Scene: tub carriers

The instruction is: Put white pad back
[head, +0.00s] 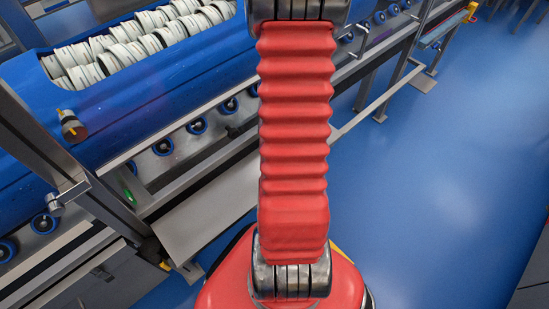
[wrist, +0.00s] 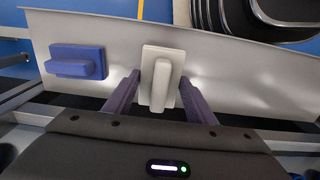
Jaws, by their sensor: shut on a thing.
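The white pad (wrist: 149,63) is in the middle of the wrist view, a pale block with a raised grip on its face. My gripper (wrist: 159,80) has one dark finger on each side of the white pad and is shut on it. A pale grey metal panel (wrist: 230,75) lies behind the pad; I cannot tell whether the pad touches it. The head view shows my red arm, but not the white pad or my gripper's fingers.
A blue pad (wrist: 76,62) is on the grey panel, left of the white one. Dark curved-edged trays (wrist: 275,15) are at top right. In the head view, a blue tub (head: 150,98) of white rings stands on a roller conveyor (head: 195,126). Blue floor (head: 440,180) is clear at right.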

